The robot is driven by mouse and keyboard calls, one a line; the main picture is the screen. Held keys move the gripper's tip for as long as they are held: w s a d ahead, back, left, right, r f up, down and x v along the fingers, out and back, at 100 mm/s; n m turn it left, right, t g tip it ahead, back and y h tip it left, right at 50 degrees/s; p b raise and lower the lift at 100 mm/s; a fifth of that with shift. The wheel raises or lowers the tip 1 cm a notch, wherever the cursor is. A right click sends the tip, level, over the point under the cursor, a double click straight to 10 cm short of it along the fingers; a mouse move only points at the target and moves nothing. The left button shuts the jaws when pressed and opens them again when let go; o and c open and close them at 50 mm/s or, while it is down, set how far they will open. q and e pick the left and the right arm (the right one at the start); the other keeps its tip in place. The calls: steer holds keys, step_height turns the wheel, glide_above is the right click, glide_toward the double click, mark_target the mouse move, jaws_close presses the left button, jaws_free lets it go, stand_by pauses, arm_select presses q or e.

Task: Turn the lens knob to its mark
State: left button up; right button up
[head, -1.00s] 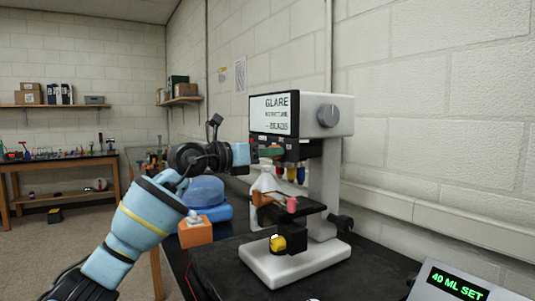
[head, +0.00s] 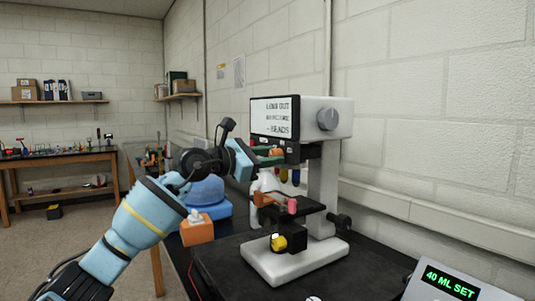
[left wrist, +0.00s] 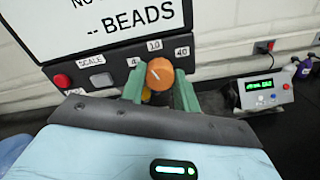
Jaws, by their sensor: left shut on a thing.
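The lens knob is an orange round knob (left wrist: 159,75) on the dark front panel of the microscope (head: 325,160), under its screen. The labels 4, 10 and 40 stand around it in the left wrist view. A short pale line shows on its face; I cannot tell exactly which label it points at. My left gripper (left wrist: 160,90) is shut on the knob, one green finger on each side. In the head view the left gripper (head: 268,158) reaches the panel from the left, its wrist tilted. My right gripper is not in view.
A red button (left wrist: 62,81) sits left on the panel, near a SCALE label. The microscope stage (head: 290,211) lies below the gripper. An orange block (head: 196,232) and blue item (head: 207,197) stand left. A display box (head: 450,283) reads "40 ML SET".

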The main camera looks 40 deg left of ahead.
arm_select(q)
steer(key=shift+m, duration=2.2)
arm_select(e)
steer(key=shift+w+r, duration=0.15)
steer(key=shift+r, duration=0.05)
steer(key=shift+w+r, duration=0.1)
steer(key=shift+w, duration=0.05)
arm_select(q)
steer(key=o, duration=1)
steer(key=shift+c, duration=0.2)
